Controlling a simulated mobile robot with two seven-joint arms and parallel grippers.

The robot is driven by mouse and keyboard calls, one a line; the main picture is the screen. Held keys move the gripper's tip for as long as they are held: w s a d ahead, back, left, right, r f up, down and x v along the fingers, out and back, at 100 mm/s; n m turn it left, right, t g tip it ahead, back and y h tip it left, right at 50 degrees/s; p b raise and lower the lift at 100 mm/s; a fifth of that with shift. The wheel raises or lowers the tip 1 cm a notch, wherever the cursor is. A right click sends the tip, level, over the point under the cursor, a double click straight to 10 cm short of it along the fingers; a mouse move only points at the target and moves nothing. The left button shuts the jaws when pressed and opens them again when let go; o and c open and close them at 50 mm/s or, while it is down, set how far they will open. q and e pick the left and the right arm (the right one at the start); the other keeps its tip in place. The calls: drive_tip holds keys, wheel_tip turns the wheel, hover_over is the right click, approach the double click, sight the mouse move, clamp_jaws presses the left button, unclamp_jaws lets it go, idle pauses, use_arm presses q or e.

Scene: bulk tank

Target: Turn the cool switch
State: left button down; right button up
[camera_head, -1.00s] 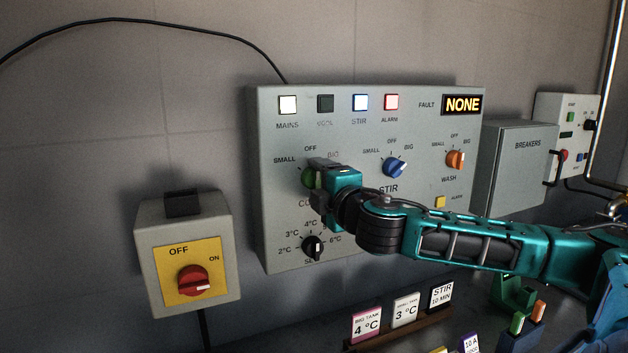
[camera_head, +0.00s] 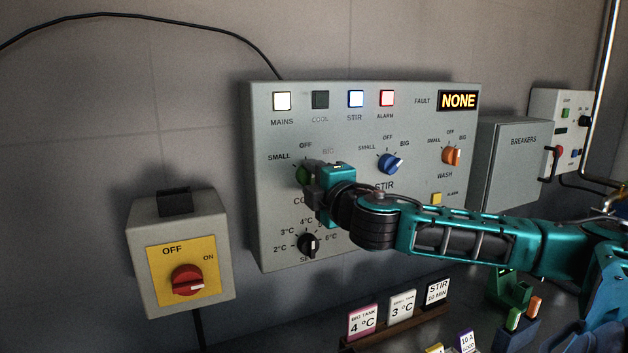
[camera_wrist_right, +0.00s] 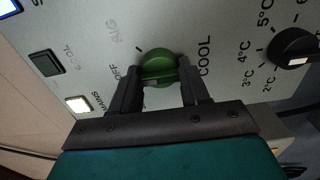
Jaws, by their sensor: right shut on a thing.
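The cool switch (camera_head: 302,174) is a green round knob on the grey control panel, below its SMALL, OFF and BIG marks. In the right wrist view the green knob (camera_wrist_right: 158,67) sits between the two dark fingers. My right gripper (camera_head: 312,180) is shut on the knob and hides much of it in the head view. In the right wrist view my right gripper (camera_wrist_right: 160,88) has one finger on each side of the knob. The COOL lamp (camera_head: 320,99) is dark. My left gripper does not show.
The black set knob (camera_head: 309,245) is just below, and the blue stir knob (camera_head: 390,163) is to the right. MAINS, STIR and ALARM lamps are lit. A box with a red switch (camera_head: 187,280) hangs at lower left. Label cards (camera_head: 362,321) stand below.

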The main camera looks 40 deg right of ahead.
drive_tip(key=shift+c, duration=0.5)
drive_tip(key=shift+m, duration=0.4)
drive_tip(key=shift+m+b, duration=0.45)
drive_tip(key=shift+m, duration=0.15)
drive_tip(key=m, duration=0.2)
drive_tip(key=shift+m, duration=0.3)
drive_tip(key=m, duration=0.2)
drive_tip(key=shift+m, duration=0.3)
drive_tip(key=shift+m+p, duration=0.65)
drive_tip(key=shift+m, duration=0.75)
